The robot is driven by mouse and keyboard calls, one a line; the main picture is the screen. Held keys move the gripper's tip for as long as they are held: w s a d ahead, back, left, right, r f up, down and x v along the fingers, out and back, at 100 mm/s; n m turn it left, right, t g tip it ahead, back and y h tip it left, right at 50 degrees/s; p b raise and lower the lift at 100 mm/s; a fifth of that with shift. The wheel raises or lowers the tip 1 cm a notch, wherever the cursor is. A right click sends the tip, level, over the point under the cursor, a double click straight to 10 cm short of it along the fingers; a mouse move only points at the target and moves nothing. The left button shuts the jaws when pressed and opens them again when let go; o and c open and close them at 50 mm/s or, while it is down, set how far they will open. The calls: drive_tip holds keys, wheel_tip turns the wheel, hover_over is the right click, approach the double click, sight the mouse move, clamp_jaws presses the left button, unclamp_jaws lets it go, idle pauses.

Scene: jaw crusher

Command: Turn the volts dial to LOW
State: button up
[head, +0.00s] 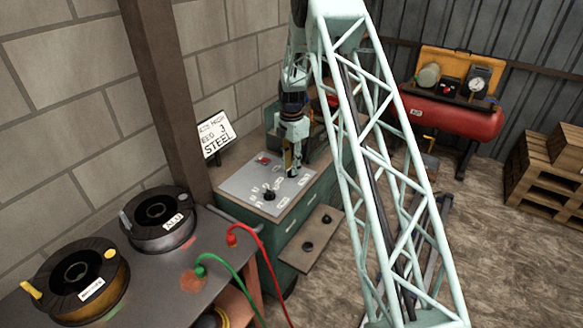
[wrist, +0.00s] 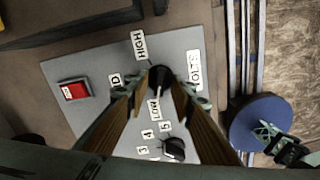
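The volts dial (wrist: 160,76) is a round black knob on a grey control panel (wrist: 105,62). In the wrist view the HIGH label (wrist: 139,45) is above it and the LOW label (wrist: 154,109) below it. A partly hidden label ending in D (wrist: 116,80) is to its left, and the part-covered volts label (wrist: 194,70) to its right. My gripper (wrist: 161,88) is open, its fingertips on either side of the knob; whether they touch it is unclear. The dial's pointer is hard to make out. In the head view my gripper (head: 291,167) points down at the panel.
A second black knob (wrist: 173,148) with number labels and a red switch (wrist: 73,91) share the panel. A STEEL sign (head: 214,138) stands behind it. Wire spools (head: 158,218) and red and green cables (head: 232,236) are on the bench to the left.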

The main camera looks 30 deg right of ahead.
wheel_tip(320, 180, up, 12)
drive_tip(key=shift+f, duration=0.15)
idle(0.6)
idle(0.3)
drive_tip(key=s+a+r+m+t, duration=0.1)
drive_tip(key=s+a+r+m, duration=0.55)
drive_tip(key=s+r, duration=0.7)
drive_tip(key=s+a+r+m+t, duration=0.1)
drive_tip(key=s+a+r+m, duration=0.2)
drive_tip(key=s+a+r, duration=1.05)
drive_tip(key=s+a+r+m, duration=0.1)
drive_tip(key=s+r+m, duration=0.25)
drive_tip(key=s, duration=0.35)
drive_tip(key=s+a+r+m, duration=0.1)
drive_tip(key=s+r+m, duration=0.1)
drive_tip(key=s+r, duration=0.45)
drive_tip(key=s+a+f+m+t, duration=0.1)
drive_tip(key=s+f+m, duration=0.1)
drive_tip(key=s, duration=0.7)
drive_tip(key=s+a+f+m+t, duration=0.1)
drive_tip(key=s+a+m, duration=0.1)
drive_tip(key=s, duration=0.8)
drive_tip(key=shift+s+f+m, duration=0.2)
drive_tip(key=shift+f+m, duration=0.15)
drive_tip(key=shift+m, duration=0.25)
